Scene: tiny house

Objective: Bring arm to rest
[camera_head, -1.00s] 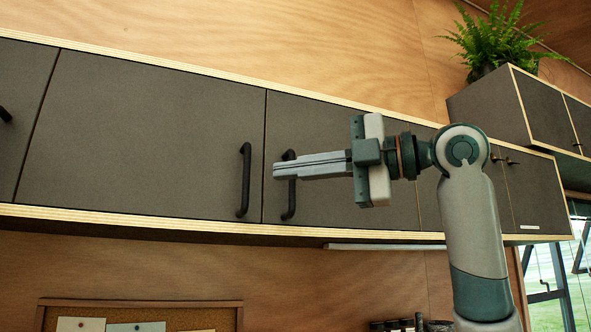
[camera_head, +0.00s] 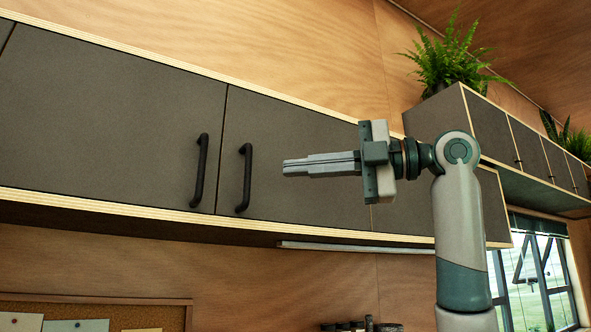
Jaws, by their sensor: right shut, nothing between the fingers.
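My right arm (camera_head: 460,240) rises from the lower right and bends at its upper joint. My right gripper (camera_head: 285,168) points left, level, with its fingers together and nothing between them. It shows in front of a dark grey wall cabinet door, to the right of that door's black handle (camera_head: 244,178), with a visible gap between them in the picture. My left gripper is not in view.
Closed dark cabinets (camera_head: 110,120) run along the wooden wall. Another black handle (camera_head: 199,170) is further left. A cabinet at right (camera_head: 490,130) carries a fern (camera_head: 447,62). A window (camera_head: 535,275) is lower right, a pinboard (camera_head: 150,314) lower left.

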